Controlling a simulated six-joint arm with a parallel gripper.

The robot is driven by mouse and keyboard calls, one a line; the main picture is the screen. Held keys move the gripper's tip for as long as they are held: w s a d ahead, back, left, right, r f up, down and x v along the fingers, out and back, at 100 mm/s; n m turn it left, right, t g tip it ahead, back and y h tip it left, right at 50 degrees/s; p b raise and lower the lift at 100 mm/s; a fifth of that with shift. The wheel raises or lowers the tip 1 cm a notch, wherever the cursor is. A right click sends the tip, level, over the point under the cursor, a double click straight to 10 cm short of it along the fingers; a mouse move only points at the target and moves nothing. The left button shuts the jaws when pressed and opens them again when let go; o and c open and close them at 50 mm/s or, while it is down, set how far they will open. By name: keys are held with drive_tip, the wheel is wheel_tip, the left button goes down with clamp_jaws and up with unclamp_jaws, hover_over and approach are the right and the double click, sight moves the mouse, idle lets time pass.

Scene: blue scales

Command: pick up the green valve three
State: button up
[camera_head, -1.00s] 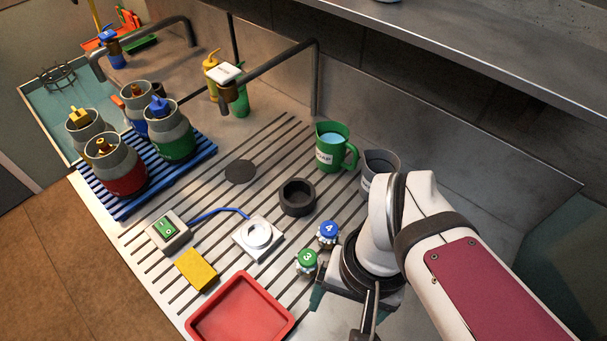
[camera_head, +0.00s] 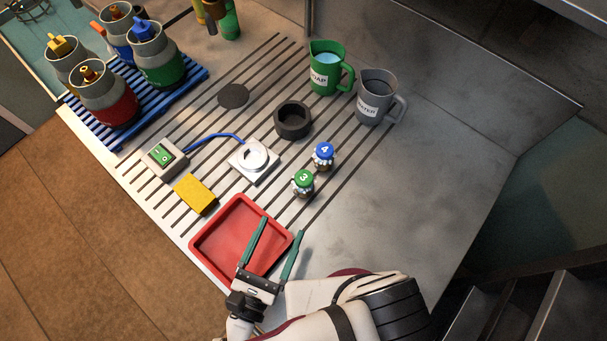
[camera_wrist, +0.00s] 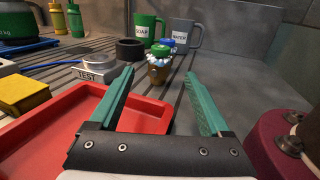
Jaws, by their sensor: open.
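The green valve three (camera_head: 303,181) stands upright on the grooved steel drainboard, its green cap marked with a white 3. The blue valve four (camera_head: 323,154) stands just behind it. My gripper (camera_head: 281,226) is open and empty, its two teal fingers low over the right side of the red tray and pointing toward the valves. In the wrist view the green valve (camera_wrist: 159,62) shows ahead, between and beyond the open fingertips (camera_wrist: 162,92), with a gap to them. The blue cap (camera_wrist: 168,42) shows partly hidden behind it.
The red tray (camera_head: 201,243) lies under my gripper. A yellow sponge (camera_head: 195,194), a white test stand (camera_head: 262,174) and a black ring (camera_head: 293,122) are left of the valves. A green soap jug (camera_head: 325,80) and grey water jug (camera_head: 374,104) stand behind. The steel to the right is clear.

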sight(301, 187)
drive_tip(key=x, duration=1.1)
drive_tip(key=shift+w+d, duration=0.2)
drive_tip(key=shift+w, duration=0.1)
clamp_jaws()
